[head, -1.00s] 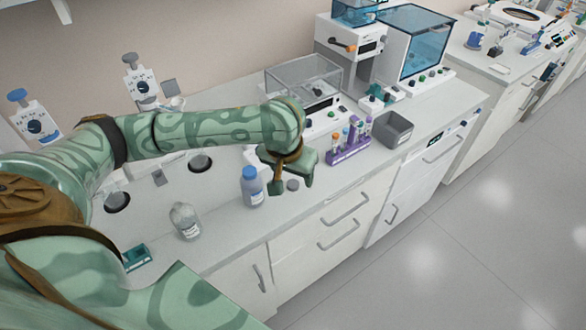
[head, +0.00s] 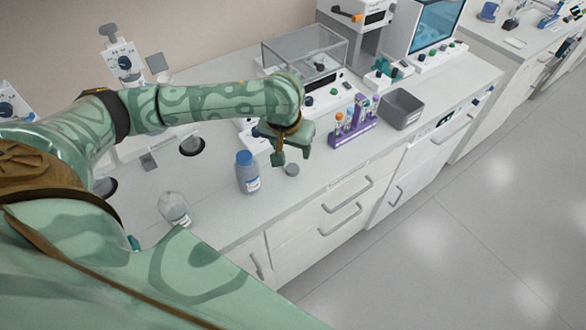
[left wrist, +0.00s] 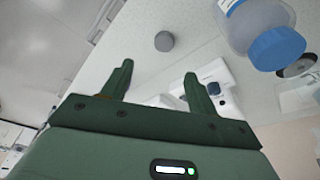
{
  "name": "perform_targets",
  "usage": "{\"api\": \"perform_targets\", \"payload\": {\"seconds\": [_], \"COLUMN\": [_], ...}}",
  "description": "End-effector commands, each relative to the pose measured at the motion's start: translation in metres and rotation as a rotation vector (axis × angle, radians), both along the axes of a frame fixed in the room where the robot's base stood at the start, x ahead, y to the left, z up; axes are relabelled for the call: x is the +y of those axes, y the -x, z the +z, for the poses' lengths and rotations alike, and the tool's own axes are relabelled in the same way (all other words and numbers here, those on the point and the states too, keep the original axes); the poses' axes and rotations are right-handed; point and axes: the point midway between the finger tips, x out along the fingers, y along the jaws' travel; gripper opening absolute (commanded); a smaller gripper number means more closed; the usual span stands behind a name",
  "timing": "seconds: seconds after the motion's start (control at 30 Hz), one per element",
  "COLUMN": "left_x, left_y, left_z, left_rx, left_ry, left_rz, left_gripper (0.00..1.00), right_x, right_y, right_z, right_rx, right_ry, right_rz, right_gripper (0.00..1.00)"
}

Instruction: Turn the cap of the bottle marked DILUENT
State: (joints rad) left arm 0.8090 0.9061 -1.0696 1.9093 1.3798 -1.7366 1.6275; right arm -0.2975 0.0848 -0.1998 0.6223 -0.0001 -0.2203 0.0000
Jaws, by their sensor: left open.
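A bottle with a blue cap and a white label (head: 247,174) stands upright on the counter. It also shows at the top right of the left wrist view (left wrist: 256,24), its blue cap (left wrist: 276,48) facing the camera. A clear bottle (head: 174,209) stands to its left, nearer to me. The lettering on both labels is too small to read. My left gripper (head: 291,157) is open and empty above the counter, just right of the blue-capped bottle and apart from it. Its two fingers (left wrist: 157,86) show apart in the left wrist view. My right gripper is out of view.
A small grey disc (head: 292,169) lies on the counter by my left gripper. A purple rack with several tubes (head: 352,130) and a grey bin (head: 402,112) stand to the right. A clear-walled balance (head: 305,55) is behind. The counter's front edge is close to the bottles.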

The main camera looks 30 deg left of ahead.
Motion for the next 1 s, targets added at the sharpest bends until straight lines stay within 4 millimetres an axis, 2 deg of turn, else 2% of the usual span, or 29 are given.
{"api": "perform_targets", "payload": {"seconds": [0.03,0.2,0.33,0.73,0.87,1.0], "left_x": [0.000,0.002,0.003,0.003,0.006,0.010], "left_y": [-0.002,-0.010,-0.013,-0.013,-0.013,-0.013], "left_z": [-0.017,-0.042,-0.049,-0.052,-0.066,-0.090], "left_rx": [0.004,0.001,0.001,0.000,0.002,0.004], "left_ry": [0.001,0.000,0.000,0.000,-0.001,-0.001], "left_rz": [0.001,0.001,-0.001,0.000,0.001,0.001], "left_gripper": [0.59,0.59,0.59,0.59,0.59,0.59], "right_x": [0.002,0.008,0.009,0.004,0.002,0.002], "right_y": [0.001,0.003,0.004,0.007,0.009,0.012], "right_z": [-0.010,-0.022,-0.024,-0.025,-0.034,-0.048], "right_rx": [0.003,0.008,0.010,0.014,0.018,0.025], "right_ry": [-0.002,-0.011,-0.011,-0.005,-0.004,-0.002], "right_rz": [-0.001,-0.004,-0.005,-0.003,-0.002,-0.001], "right_gripper": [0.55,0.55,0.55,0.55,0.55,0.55]}}
